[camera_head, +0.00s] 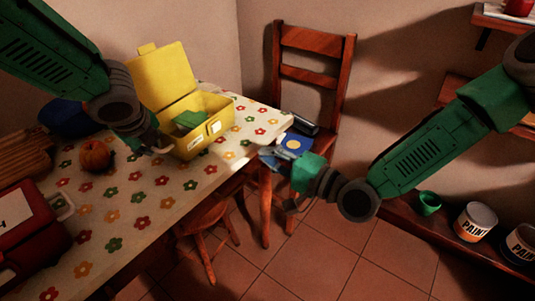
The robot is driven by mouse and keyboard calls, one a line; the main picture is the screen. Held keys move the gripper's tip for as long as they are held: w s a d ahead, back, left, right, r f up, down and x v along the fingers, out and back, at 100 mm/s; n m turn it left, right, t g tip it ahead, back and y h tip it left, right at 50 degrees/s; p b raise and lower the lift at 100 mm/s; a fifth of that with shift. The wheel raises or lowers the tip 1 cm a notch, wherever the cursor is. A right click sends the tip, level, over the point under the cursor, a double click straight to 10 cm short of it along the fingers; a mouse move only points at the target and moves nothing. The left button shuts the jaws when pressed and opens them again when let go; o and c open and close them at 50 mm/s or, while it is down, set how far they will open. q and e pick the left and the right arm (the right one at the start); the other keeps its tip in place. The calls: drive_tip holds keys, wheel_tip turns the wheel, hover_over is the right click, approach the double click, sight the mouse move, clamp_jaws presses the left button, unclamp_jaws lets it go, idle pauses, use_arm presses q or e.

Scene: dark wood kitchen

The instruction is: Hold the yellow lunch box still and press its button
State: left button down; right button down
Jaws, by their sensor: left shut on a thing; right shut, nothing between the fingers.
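The yellow lunch box (217,104) stands on the flowered tabletop near its right end, with its lid (163,73) raised open. A small pale patch (215,127), which may be the button, shows on its front side. Something green (189,119) is inside. My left gripper (163,146) is at the box's left front corner and is shut on its edge; the exact contact is small and partly hidden. My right gripper (268,156) is shut and empty, to the right of the box and apart from it, near the table's right edge.
A wooden chair (314,73) stands behind the table, with a blue item (295,142) below its back. An orange pumpkin-like thing (96,155), a blue bowl (66,118) and a red case (28,232) are at left. The table's front middle is clear.

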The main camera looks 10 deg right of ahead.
use_arm(q)
drive_tip(key=c, duration=1.6)
unclamp_jaws()
drive_tip(key=shift+o, duration=0.2)
drive_tip(key=v, duration=1.1)
drive_tip(key=shift+s+r, duration=0.3)
